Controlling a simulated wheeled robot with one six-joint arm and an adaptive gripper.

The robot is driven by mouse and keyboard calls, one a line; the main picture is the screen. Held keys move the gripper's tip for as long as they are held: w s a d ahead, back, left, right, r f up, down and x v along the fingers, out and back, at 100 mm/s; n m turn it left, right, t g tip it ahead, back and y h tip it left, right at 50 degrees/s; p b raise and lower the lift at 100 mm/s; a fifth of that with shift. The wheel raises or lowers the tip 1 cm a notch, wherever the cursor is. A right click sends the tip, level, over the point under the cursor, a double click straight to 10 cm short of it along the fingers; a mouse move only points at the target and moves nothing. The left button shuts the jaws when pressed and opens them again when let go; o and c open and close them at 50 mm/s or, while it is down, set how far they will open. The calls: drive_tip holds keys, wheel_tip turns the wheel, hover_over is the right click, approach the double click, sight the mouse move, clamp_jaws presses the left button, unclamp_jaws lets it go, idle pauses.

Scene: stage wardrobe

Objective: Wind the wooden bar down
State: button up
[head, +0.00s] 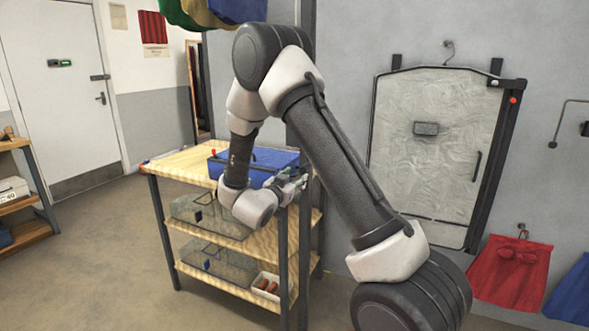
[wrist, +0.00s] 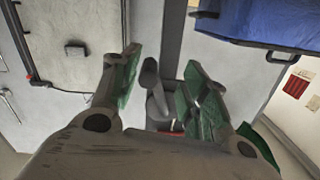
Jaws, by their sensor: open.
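My gripper (head: 293,183) is near the front right corner of the wooden shelf unit, beside the blue case and the dark post. In the wrist view my gripper (wrist: 160,85) is open, with a green pad on each finger. A grey rounded handle (wrist: 150,75) shows between the fingers, in front of the post; it looks like a crank grip. I cannot tell whether either finger touches it. The wooden bar itself is not clearly visible. Green, yellow and blue cloths (head: 238,10) hang at the top of the head view.
The blue case (head: 272,160) sits on the shelf unit's top (head: 185,164), close to my gripper; it also shows in the wrist view (wrist: 270,22). The dark post (head: 303,75) stands behind my arm. A grey wall panel (head: 430,130) and red cloth (head: 512,272) are at right. Floor at left is open.

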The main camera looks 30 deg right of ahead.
drive_tip(key=shift+h, duration=0.3)
drive_tip(key=x, duration=0.2)
drive_tip(key=r+x, duration=0.1)
drive_tip(key=x, duration=0.4)
drive_tip(key=shift+d+r, duration=0.2)
drive_tip(key=shift+d, duration=0.3)
drive_tip(key=c, duration=0.8)
drive_tip(key=shift+w+r, duration=0.1)
drive_tip(key=shift+r, duration=0.05)
clamp_jaws()
